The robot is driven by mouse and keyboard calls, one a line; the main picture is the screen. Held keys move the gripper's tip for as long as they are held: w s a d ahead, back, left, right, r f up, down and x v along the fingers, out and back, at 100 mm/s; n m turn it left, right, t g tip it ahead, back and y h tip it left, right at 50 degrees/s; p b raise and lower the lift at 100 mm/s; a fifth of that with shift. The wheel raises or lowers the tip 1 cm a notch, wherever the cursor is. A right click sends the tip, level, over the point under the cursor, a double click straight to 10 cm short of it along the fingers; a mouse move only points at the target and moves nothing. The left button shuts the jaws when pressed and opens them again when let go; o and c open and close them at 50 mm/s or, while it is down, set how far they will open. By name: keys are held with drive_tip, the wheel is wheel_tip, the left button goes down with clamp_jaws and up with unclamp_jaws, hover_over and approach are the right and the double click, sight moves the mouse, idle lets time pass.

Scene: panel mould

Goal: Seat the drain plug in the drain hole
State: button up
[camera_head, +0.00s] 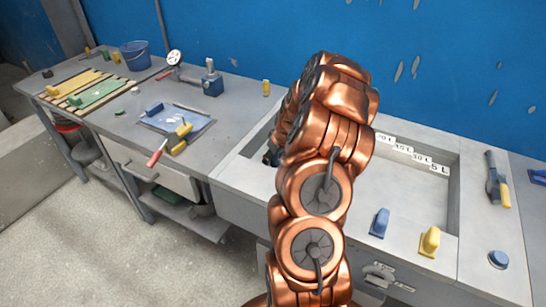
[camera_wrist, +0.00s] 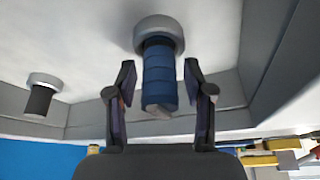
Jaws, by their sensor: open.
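In the wrist view, which looks upside down, a blue banded cylinder (camera_wrist: 160,75) rises from a round grey collar (camera_wrist: 158,32) on the pale basin floor (camera_wrist: 90,30). My gripper (camera_wrist: 159,68) is open, one finger on each side of the blue cylinder, with a gap showing on both sides. A similar black cylinder (camera_wrist: 38,100) with a pale collar stands apart to the left. I cannot tell which of these is the drain plug. No open drain hole shows. In the head view, my arm hides most of the gripper and both cylinders.
A blue handle (camera_head: 380,222) and a yellow handle (camera_head: 430,241) stand on the front rim. A trowel-like tool (camera_head: 497,180) lies right. The left bench holds a blue tray (camera_head: 178,122) and a bucket (camera_head: 135,55).

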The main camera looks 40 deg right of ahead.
drive_tip(key=shift+s+r, duration=0.15)
drive_tip(key=shift+r, duration=0.55)
drive_tip(key=b+v, duration=0.2)
drive_tip(key=v, duration=0.9)
drive_tip(key=s+a+r+n+g+y, duration=0.1)
drive_tip(key=s+a+r, duration=0.2)
drive_tip(key=a, duration=1)
drive_tip(key=s+a+r+n+g+y, duration=0.1)
drive_tip(key=s+a+r+g, duration=0.1)
drive_tip(key=a, duration=1.1)
drive_tip(key=s+a+g, duration=0.1)
drive_tip(key=s+a, duration=0.4)
drive_tip(key=s, duration=0.5)
drive_tip(key=s+a+g+h, duration=0.1)
drive_tip(key=s+a+g, duration=0.1)
drive_tip(key=s+a, duration=0.4)
drive_tip(key=s, duration=0.5)
drive_tip(key=shift+s+r+m+h, duration=0.3)
drive_tip(key=shift+s+r+m, duration=0.05)
drive_tip(key=shift+r+m, duration=0.05)
